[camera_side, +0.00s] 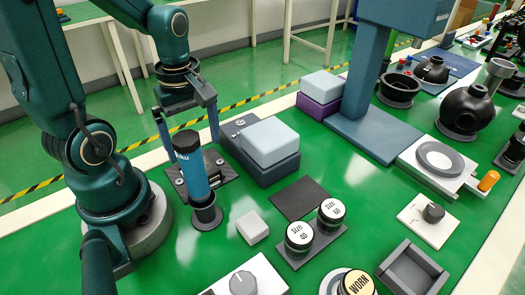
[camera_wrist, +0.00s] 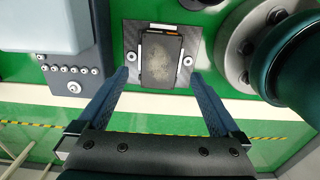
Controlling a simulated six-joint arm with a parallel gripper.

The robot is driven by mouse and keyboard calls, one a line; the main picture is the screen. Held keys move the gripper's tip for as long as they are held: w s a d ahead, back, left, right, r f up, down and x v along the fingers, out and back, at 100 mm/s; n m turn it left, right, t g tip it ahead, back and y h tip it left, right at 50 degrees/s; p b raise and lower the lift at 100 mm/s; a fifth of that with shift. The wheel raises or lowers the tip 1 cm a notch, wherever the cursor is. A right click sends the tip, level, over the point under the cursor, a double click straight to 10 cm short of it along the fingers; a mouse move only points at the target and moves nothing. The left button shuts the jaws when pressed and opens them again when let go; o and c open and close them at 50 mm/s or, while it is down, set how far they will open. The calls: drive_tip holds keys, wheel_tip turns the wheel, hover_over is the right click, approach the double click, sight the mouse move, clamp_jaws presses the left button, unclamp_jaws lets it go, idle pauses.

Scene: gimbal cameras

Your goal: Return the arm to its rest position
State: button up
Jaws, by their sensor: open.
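My gripper (camera_side: 195,149) hangs at the left of the side view, fingers pointing down and spread wide. It is open and empty. In the wrist view my gripper (camera_wrist: 159,73) has its two blue fingers apart. The plate also shows in the side view (camera_side: 228,172), partly hidden by a blue cylinder (camera_side: 191,170) with a black top. The cylinder stands upright in a dark round holder (camera_side: 207,217), in front of my gripper in the picture.
A grey box with a pale lid (camera_side: 270,145) stands right of my gripper. A blue column stand (camera_side: 357,75) is behind it. Several black vessels fill the right.

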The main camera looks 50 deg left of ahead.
drive_tip(key=shift+f, duration=2.6)
drive_tip(key=shift+d+r, duration=0.1)
drive_tip(key=shift+r, duration=0.45)
drive_tip(key=shift+f, duration=0.1)
drive_tip(key=shift+r, duration=2.1)
drive_tip(key=shift+f, duration=2.5)
wheel_tip(320, 180, up, 14)
drive_tip(key=w+d+r+m, duration=0.2)
drive_tip(key=w+d+m, duration=0.5)
drive_tip(key=w+m, duration=0.2)
drive_tip(key=shift+w+m, duration=0.2)
drive_tip(key=shift+m, duration=0.9)
